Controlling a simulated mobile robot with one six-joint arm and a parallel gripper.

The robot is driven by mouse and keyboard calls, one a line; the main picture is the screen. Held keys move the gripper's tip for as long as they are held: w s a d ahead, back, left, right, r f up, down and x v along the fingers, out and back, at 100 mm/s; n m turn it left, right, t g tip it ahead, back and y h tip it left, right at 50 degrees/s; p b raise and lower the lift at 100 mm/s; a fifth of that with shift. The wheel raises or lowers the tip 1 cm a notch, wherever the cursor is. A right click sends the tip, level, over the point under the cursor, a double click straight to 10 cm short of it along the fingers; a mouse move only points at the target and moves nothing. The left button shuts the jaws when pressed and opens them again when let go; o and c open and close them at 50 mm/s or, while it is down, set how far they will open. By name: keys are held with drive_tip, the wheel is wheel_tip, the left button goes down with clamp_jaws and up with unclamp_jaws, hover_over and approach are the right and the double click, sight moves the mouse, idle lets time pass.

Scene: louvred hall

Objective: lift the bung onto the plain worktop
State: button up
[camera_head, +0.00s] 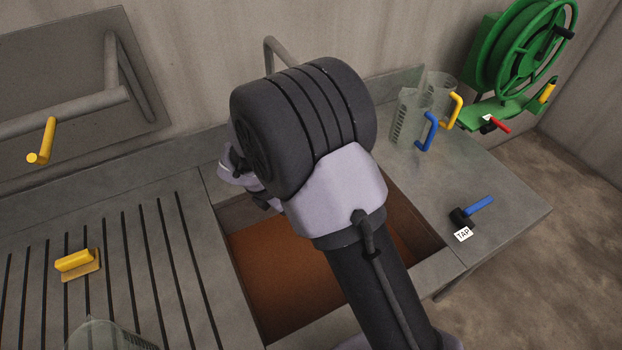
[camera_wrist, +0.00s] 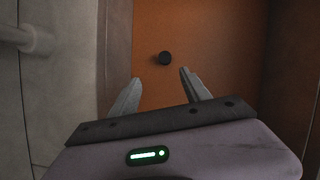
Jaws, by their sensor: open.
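The bung (camera_wrist: 164,58), a small dark round piece, shows in the wrist view against the orange-brown floor or water of the sink (camera_wrist: 222,45). My gripper (camera_wrist: 160,76) is open and empty, with the bung in line just beyond its fingertips, not between them. How far above the bung the fingers are, I cannot tell. In the head view my arm covers much of the sink (camera_head: 280,290), and the bung is hidden. The plain worktop (camera_head: 505,205) is the smooth grey surface right of the sink.
On the plain worktop stand clear jugs with a blue handle (camera_head: 428,132) and a yellow handle (camera_head: 454,110). A blue-handled black piece (camera_head: 462,217) lies by a TAP label (camera_head: 463,234). A green hose reel (camera_head: 525,50) hangs behind.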

drive_tip(key=b+x, duration=0.1)
drive_tip(key=x, duration=0.2)
drive_tip(key=b+x, duration=0.2)
drive_tip(key=x, duration=0.2)
drive_tip(key=s+b+x, duration=0.1)
drive_tip(key=b+x, duration=0.1)
drive_tip(key=x, duration=0.2)
drive_tip(key=shift+s+d+f, duration=0.1)
drive_tip(key=shift+d+f, duration=0.1)
drive_tip(key=b+x, duration=0.4)
drive_tip(key=x, duration=0.1)
drive_tip(key=shift+d+f, duration=0.3)
drive_tip(key=shift+f, duration=0.05)
drive_tip(key=shift+r, duration=0.15)
clamp_jaws()
